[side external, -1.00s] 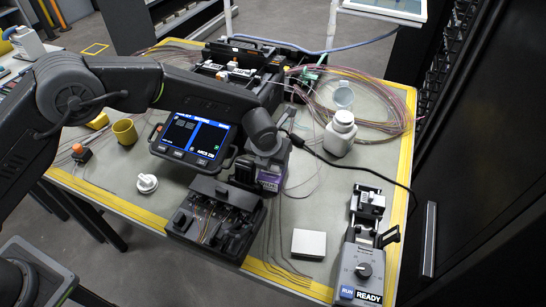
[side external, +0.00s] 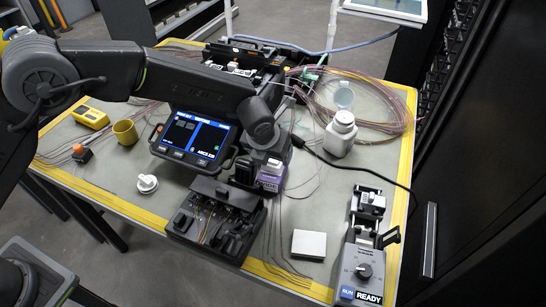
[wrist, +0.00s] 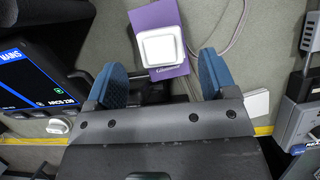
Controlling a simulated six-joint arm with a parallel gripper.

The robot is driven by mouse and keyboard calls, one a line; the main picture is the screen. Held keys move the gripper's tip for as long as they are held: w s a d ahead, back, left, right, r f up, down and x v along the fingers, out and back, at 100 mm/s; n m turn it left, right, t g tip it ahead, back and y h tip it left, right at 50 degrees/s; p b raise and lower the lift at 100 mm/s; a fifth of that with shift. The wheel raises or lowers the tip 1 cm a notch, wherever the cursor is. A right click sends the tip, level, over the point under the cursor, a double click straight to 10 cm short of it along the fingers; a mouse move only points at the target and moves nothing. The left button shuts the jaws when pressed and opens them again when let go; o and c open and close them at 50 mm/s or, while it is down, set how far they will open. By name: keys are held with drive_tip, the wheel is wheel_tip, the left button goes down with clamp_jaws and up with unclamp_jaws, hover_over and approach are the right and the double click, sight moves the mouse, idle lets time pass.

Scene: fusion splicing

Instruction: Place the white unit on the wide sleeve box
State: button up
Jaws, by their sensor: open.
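A purple box (wrist: 178,70) lies on the bench, taken here as the wide sleeve box. The white unit (wrist: 160,45), a square with rounded corners, rests on top of it in the wrist view. In the side view the box (side external: 268,186) shows as a purple edge below my gripper, and the white unit is hard to make out. My gripper (wrist: 162,72) is open with blue finger pads. The white unit appears between and just beyond the fingertips, with no visible contact. The side view shows my gripper (side external: 264,160) above the box.
A tray of dark tools (side external: 215,218) stands in front, and the splicer screen (side external: 193,136) is left. A plain white block (side external: 309,244) and a READY device (side external: 362,265) are to the right. A white bottle (side external: 341,135) and coiled fibers are behind. Thin fibers cross the mat.

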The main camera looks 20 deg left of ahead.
drive_tip(key=v, duration=0.8)
drive_tip(key=s+a+r+n, duration=0.5)
drive_tip(key=a+r+n, duration=0.2)
drive_tip(key=a+n, duration=0.15)
drive_tip(key=s+a+r+n, duration=0.6)
drive_tip(key=a+r+n, duration=0.1)
drive_tip(key=r+n, duration=0.15)
drive_tip(key=s+a+n, duration=0.4)
drive_tip(key=s+n, duration=0.4)
drive_tip(key=n, duration=0.1)
drive_tip(key=s+a+n+t, duration=0.1)
drive_tip(key=s+a+n, duration=0.3)
drive_tip(key=s+n, duration=0.4)
drive_tip(key=shift+s+a+f+n, duration=0.15)
drive_tip(key=shift+s+a+n, duration=0.15)
drive_tip(key=shift+n, duration=0.7)
